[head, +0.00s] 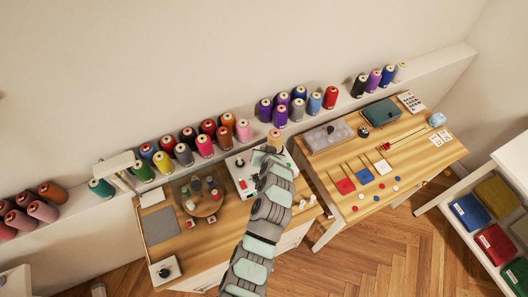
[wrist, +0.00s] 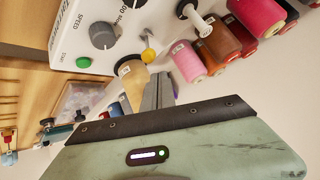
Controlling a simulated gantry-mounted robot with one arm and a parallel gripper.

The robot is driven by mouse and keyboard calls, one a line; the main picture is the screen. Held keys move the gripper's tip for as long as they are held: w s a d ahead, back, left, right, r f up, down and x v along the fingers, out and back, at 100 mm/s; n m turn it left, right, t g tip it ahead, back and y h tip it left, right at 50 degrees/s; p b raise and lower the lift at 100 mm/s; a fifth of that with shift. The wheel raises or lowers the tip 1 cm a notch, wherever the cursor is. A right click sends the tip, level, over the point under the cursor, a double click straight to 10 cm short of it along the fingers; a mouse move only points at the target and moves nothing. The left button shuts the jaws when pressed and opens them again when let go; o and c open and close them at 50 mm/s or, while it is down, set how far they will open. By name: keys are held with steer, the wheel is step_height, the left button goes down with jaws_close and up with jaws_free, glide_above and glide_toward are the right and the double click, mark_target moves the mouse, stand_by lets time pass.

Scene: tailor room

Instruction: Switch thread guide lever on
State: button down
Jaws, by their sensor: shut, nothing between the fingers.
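The white sewing machine (wrist: 88,34) shows in the wrist view with a SPEED dial (wrist: 102,36) and a green START button (wrist: 83,62). A small yellow-tipped lever-like part (wrist: 148,53) stands at its edge, beside the dial; I cannot tell for sure if this is the thread guide lever, or its setting. A tan thread cone (wrist: 133,82) is close to my gripper (wrist: 160,88), on its left. My gripper is shut and empty, just below the lever-like part in the picture. In the head view my arm hides much of the machine (head: 240,163), and its fingertips are hard to make out.
Coloured thread cones (wrist: 222,45) line the shelf behind the machine. In the head view a round turntable (head: 203,205) with spools stands left of the machine. A second table (head: 410,165) with sewing goods is right.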

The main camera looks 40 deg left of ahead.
steer(key=shift+r, duration=0.1)
stand_by(0.3)
steer(key=b+v, duration=0.2)
steer(key=v, duration=0.8)
steer(key=shift+s+d+r, duration=0.15)
steer(key=shift+d+r, duration=0.1)
stand_by(0.3)
